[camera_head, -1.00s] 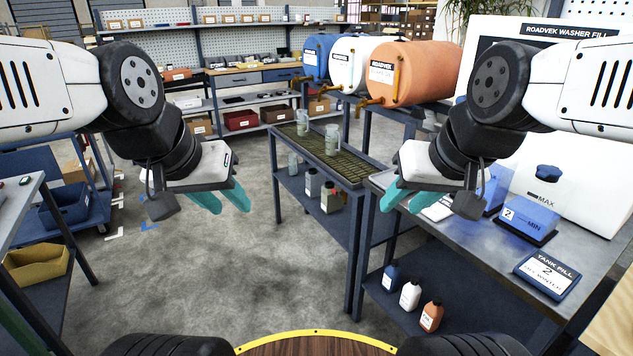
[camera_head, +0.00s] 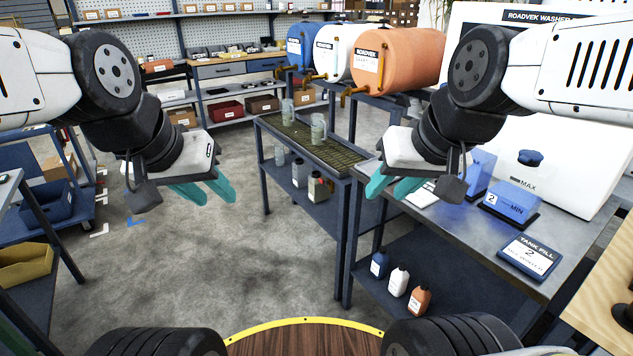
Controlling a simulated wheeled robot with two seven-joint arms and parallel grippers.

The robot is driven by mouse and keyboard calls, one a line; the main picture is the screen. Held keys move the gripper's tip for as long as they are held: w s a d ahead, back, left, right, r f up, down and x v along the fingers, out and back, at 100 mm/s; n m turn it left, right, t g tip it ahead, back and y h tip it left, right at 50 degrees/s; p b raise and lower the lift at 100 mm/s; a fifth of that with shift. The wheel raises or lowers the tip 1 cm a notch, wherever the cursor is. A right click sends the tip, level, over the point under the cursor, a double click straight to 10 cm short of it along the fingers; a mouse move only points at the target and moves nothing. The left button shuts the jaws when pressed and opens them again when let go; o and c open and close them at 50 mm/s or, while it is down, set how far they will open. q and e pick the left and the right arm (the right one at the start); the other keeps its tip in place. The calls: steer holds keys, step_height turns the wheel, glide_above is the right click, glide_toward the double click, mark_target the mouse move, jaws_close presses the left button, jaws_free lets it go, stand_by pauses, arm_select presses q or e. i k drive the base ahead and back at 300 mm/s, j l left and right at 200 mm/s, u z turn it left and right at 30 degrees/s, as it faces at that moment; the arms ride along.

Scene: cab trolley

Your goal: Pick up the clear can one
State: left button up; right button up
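Two clear cans stand on the grated tray (camera_head: 330,152) of the dark rack ahead: a rear one (camera_head: 288,114) and a front one (camera_head: 318,130). Another clear vessel (camera_head: 280,155) shows lower, at the rack's left edge. I cannot read any number on them. My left gripper (camera_head: 216,193) is open and empty, over the floor to the left of the rack. My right gripper (camera_head: 386,190) is open and empty, in front of the rack and the steel counter's left edge. Neither gripper touches a can.
Blue, white and orange drums (camera_head: 398,58) with taps stand behind the tray. The steel counter (camera_head: 450,225) at right holds blue boxes and a "TANK FILL" sign (camera_head: 530,256). Bottles (camera_head: 398,282) stand on its lower shelf. A wooden surface (camera_head: 610,290) is at far right. Floor (camera_head: 200,270) ahead-left is clear.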

mark_target(302, 168)
steer(key=i+j+z, duration=0.1)
steer(key=z, duration=0.65)
steer(key=i+j+z, duration=0.1)
steer(key=j+z, duration=0.35)
steer(key=j, duration=0.25)
steer(key=j+z, duration=0.45)
steer(key=j, duration=0.25)
steer(key=j+z, duration=0.2)
steer(key=j, duration=2.15)
steer(key=i, duration=0.7)
